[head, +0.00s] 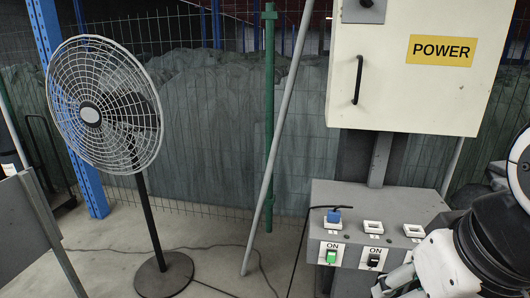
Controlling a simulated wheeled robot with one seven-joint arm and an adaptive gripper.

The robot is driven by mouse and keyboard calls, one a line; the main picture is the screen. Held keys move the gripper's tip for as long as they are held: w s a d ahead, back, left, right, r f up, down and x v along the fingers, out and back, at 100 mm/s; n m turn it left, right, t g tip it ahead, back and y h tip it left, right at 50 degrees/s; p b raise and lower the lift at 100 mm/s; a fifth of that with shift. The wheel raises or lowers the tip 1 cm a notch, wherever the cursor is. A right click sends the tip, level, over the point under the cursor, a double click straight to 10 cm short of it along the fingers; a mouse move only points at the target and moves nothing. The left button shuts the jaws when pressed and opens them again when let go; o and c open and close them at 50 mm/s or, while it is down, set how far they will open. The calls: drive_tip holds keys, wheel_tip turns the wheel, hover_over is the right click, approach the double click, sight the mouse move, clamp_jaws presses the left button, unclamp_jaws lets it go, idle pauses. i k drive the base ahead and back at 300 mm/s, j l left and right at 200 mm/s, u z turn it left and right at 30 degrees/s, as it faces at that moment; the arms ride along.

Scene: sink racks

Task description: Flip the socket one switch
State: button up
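A grey socket box (338,192) stands at the lower right, below the power cabinet. Its top holds several white-framed sockets; a blue plug (333,215) with a black cable sits in the leftmost one. On its front, under an ON label, is a green switch (331,257). To its right, under another ON label, is a black switch (374,260). My arm covers the right part of the box front. My gripper (393,283) seems to show only in part at the bottom edge, right of and below the black switch; its fingers cannot be made out clearly.
A white cabinet with a yellow POWER sign (441,50) and black handle (358,80) hangs above the box. A standing fan (104,105) is at the left. A grey pole (277,150) leans left of the box. Cables lie on the floor.

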sight(331, 254)
drive_tip(key=i+z, duration=0.1)
drive_tip(key=i+l, duration=0.2)
drive_tip(key=i, duration=0.15)
drive_tip(key=i+l+u, duration=0.15)
drive_tip(key=i, duration=0.25)
